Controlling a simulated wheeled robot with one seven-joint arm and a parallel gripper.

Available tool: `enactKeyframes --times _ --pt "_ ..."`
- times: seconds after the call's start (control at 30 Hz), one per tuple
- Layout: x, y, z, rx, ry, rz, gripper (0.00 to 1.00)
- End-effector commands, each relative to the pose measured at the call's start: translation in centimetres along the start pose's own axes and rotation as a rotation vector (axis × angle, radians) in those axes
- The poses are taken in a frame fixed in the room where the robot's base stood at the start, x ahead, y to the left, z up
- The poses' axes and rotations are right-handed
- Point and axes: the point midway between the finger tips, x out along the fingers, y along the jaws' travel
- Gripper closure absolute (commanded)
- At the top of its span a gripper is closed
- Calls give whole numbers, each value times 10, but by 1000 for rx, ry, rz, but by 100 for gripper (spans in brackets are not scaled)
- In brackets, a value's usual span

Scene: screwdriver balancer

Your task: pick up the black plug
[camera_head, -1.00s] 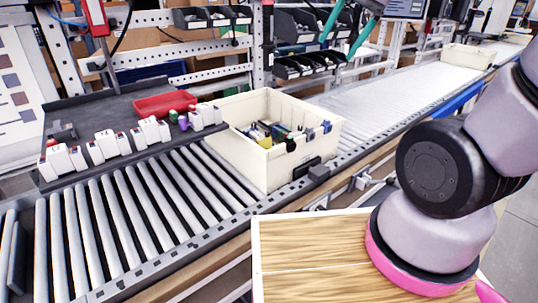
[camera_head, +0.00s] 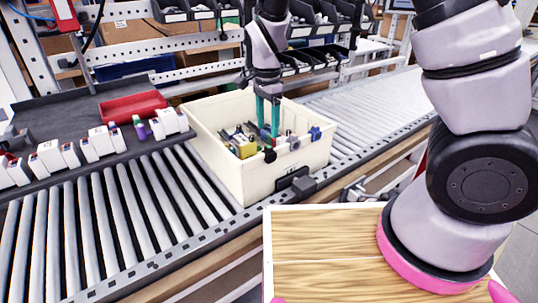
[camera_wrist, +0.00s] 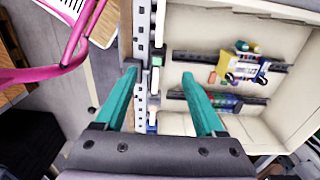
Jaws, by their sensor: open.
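A small rounded black piece (camera_head: 270,155), which looks like the black plug, sits at the front rim of the cream bin (camera_head: 225,160) in the head view. I cannot pick it out surely in the wrist view. My gripper (camera_head: 267,134) points down over the bin with its teal fingers apart and empty. In the head view its tips appear just above and behind the black piece; the exact gap is unclear. In the wrist view my gripper (camera_wrist: 160,73) straddles the bin's side wall, one finger outside and one over the inside.
The bin holds a yellow item (camera_wrist: 243,66) and several small coloured parts beside dark rails. Blue pieces (camera_head: 315,133) sit on its rim. A dark tray with white boxes and a red tray (camera_head: 132,107) stands left. Rollers (camera_head: 120,220) run alongside. Part bins hang behind.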

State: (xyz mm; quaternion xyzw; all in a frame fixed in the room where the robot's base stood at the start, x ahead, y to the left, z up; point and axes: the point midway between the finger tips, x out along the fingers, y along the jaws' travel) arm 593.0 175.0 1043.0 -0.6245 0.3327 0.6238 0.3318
Motion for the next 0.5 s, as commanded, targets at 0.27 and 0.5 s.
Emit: enactKeyframes --times 0.27,0.5 --pt "30 1 0 0 -1 1 29" --pt "63 6 -2 1 -1 4 29"
